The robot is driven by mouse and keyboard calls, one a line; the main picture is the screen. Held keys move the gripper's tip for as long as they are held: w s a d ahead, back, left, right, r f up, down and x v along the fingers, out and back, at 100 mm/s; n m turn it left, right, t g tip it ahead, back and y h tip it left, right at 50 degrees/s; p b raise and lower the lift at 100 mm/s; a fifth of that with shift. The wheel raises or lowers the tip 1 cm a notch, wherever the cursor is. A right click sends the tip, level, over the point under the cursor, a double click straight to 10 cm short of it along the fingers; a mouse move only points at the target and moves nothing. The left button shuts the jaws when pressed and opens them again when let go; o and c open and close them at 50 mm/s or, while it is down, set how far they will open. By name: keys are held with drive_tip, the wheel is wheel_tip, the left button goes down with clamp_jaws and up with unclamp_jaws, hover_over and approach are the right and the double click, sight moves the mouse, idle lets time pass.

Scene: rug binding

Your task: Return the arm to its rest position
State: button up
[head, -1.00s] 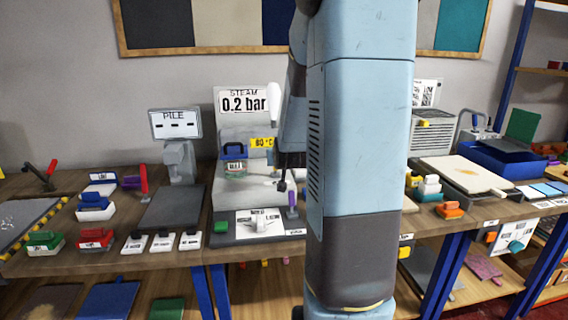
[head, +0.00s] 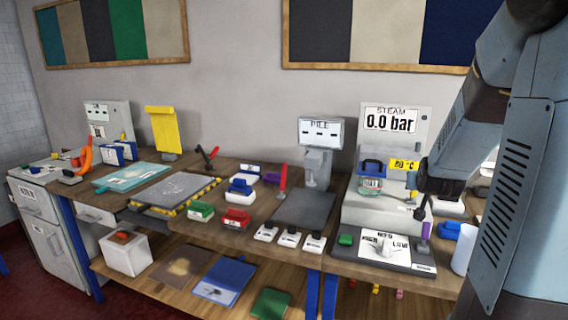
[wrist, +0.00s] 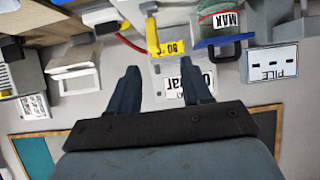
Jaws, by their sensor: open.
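My gripper (wrist: 160,75) is open in the wrist view, its two dark fingers apart with nothing between them. It faces the steam station (wrist: 172,84), whose readout shows upside down. In the head view my arm (head: 510,170) hangs at the right edge, folded down in front of the bench. Its dark wrist end (head: 440,180) is just right of the steam station (head: 385,205), which reads 0.0 bar. I cannot tell from the head view whether it touches anything.
The bench carries a pile gauge (head: 320,135), a red block (head: 237,217), a green block (head: 200,211), a grey plate (head: 303,208) and a grey mat (head: 172,188). A low shelf holds a white box (head: 125,255). Red floor lies at the lower left.

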drive_tip(key=s+a+r+n+g+y, duration=0.2)
drive_tip(key=s+a+r, duration=0.2)
drive_tip(key=s+a, duration=0.6)
drive_tip(key=s+a+r+n+g+y, duration=0.2)
drive_tip(key=s+a+r+g+y, duration=0.1)
drive_tip(key=s+a, duration=0.8)
drive_tip(key=s+r, duration=0.1)
drive_tip(key=s, duration=0.4)
drive_tip(key=shift+n+g, duration=0.3)
